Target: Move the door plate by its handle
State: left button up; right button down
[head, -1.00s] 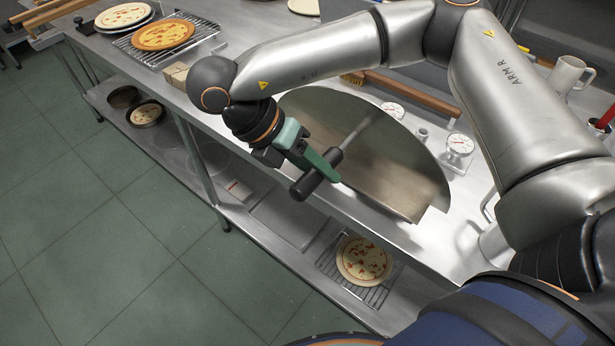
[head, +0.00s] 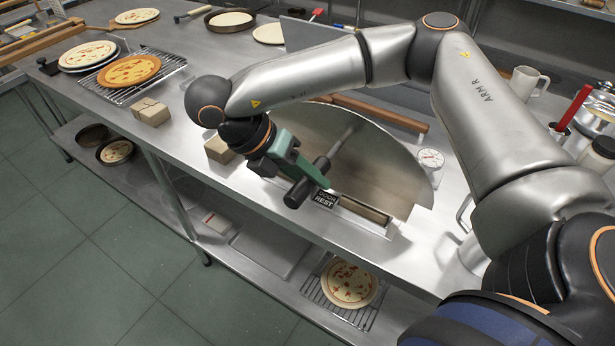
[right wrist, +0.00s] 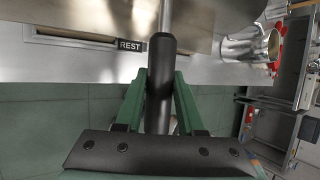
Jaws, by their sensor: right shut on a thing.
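The door plate (head: 385,150) is a large half-round sheet of metal with a rod and a black handle (head: 297,194). My right gripper (head: 312,178), with green fingers, is shut on the handle in the head view. In the right wrist view the handle (right wrist: 161,75) lies between the fingers (right wrist: 158,98). The plate stands tilted over the counter, by a slotted holder (head: 368,210) with a black REST label (head: 325,199). The label also shows in the right wrist view (right wrist: 130,45). I cannot tell whether the plate's lower edge sits in the slot. My left gripper is not in view.
A dial thermometer (head: 430,158) stands right of the plate, and a wooden bar (head: 380,112) lies behind it. Small boxes (head: 151,112) and a pizza on a wire rack (head: 128,70) are to the left. A lower shelf (head: 190,215) holds more pizzas.

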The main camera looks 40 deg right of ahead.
jog(key=shift+f, duration=0.25)
dwell(0.4)
jog(key=shift+c, duration=2.2)
grip_release()
